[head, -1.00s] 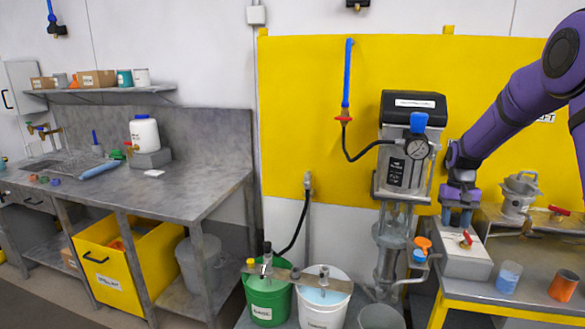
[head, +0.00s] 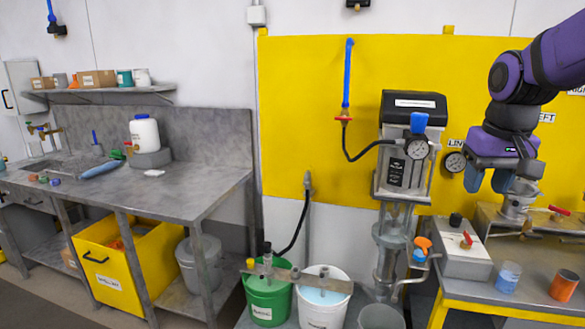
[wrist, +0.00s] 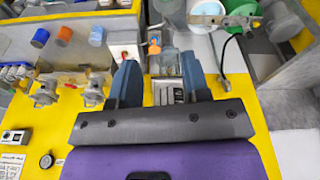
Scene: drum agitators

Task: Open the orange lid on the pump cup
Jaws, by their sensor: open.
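The orange lid (head: 422,243) sits at the pump's side, just above a small blue part (head: 419,256); I cannot tell how far it is open. The lid also shows in the wrist view (wrist: 154,49), between and beyond my fingertips. The pump (head: 402,175) is a grey upright unit with a black top and a gauge. My gripper (head: 488,184) is open and empty, pointing down in front of the yellow panel. It is right of the pump and well above the lid, apart from both. The wrist view shows both blue-grey fingers (wrist: 160,62) spread.
A grey box with a red switch (head: 466,241) stands right of the lid on the yellow-edged bench. A blue cup (head: 508,277) and an orange cup (head: 564,286) stand near its front. Green (head: 267,300) and white (head: 323,308) buckets stand left of the pump.

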